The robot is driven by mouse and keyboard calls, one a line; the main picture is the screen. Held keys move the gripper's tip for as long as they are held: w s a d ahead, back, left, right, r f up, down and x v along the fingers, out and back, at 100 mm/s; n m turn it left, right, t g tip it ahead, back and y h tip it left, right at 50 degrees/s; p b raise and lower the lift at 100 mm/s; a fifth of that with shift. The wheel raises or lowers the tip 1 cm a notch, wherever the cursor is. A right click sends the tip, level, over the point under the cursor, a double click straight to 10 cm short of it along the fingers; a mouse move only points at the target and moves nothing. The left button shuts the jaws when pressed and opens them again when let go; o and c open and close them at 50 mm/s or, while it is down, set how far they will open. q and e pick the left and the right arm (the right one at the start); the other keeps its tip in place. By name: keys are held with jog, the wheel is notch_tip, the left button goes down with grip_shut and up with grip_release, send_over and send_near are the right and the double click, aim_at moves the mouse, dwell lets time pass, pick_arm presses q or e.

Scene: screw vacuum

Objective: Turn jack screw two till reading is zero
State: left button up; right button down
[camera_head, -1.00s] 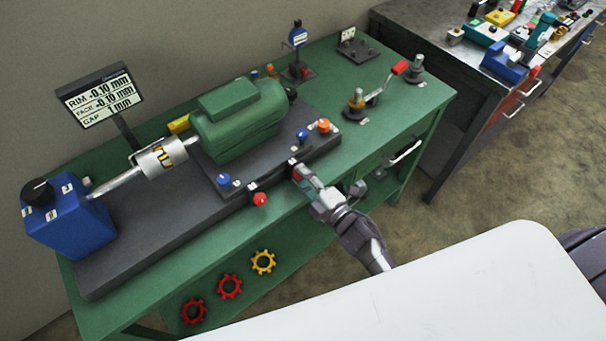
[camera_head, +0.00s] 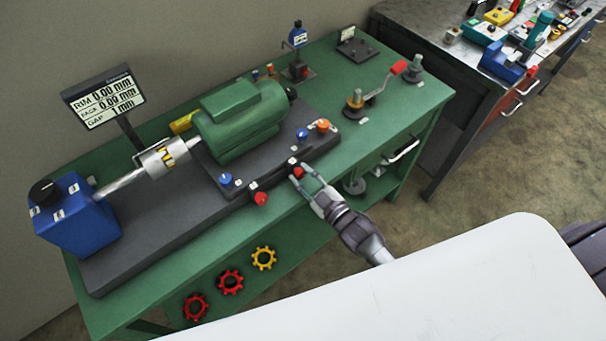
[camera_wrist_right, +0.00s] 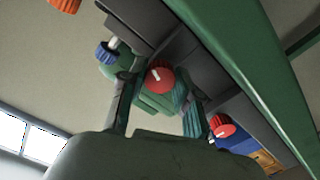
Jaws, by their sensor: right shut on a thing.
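My right gripper (camera_head: 304,179) reaches the front edge of the dark base plate. It is shut on the right-hand red jack screw knob (camera_head: 298,172); in the right wrist view this knob (camera_wrist_right: 159,77) sits between the two fingers. A second red jack screw knob (camera_head: 261,198) stands free to its left on the same edge and also shows in the wrist view (camera_wrist_right: 222,126). The display (camera_head: 104,96) reads RIM 0.00 mm, FACE 0.00 mm, GAP 1 mm. The green motor (camera_head: 237,122) sits on the plate. My left gripper is out of view.
Blue knobs (camera_head: 225,179) and an orange knob (camera_head: 322,125) stand on the plate. The shaft coupling (camera_head: 163,157) leads to a blue pump unit (camera_head: 72,218). A crank with a red handle (camera_head: 398,67) stands at the table's right. A white tabletop (camera_head: 470,285) fills the foreground.

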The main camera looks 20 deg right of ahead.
jog(key=shift+f+m, duration=0.1)
jog(key=shift+m, duration=0.7)
jog(key=c, duration=0.8)
grip_release()
jog(key=v, duration=1.2)
